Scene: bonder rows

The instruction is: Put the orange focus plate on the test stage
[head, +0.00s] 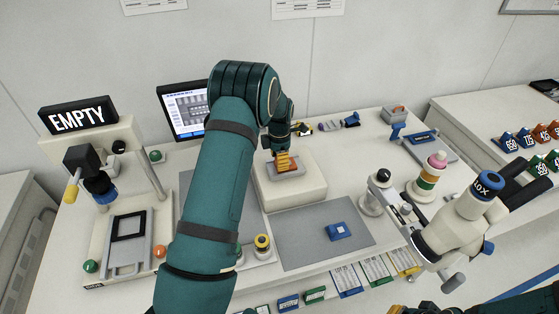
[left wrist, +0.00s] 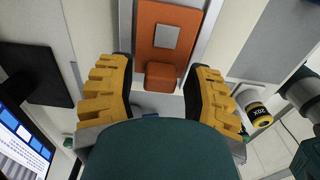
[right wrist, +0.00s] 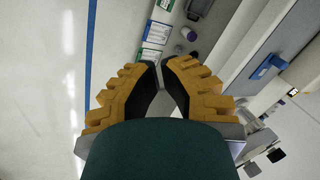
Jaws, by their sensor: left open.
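The orange focus plate (left wrist: 165,42), with a grey square on it and a raised orange block (left wrist: 161,76) at its near end, lies flat in a light grey holder. In the head view the plate (head: 291,167) shows in part below my left gripper, on top of the cream block-shaped stage (head: 290,194). My left gripper (left wrist: 157,70) is open, its fingers on either side of the orange block with gaps on both sides. My right gripper (right wrist: 158,64) is away from the plate, over the floor and bench edge, with its fingertips almost together and nothing seen between them.
A blue plate (head: 338,231) lies on a grey mat (head: 300,249). A yellow-ringed 20X objective (head: 262,243) stands left of it. A microscope head (head: 465,220) stands at the right. A machine with an EMPTY sign (head: 78,117) and an empty frame (head: 128,228) is at the left.

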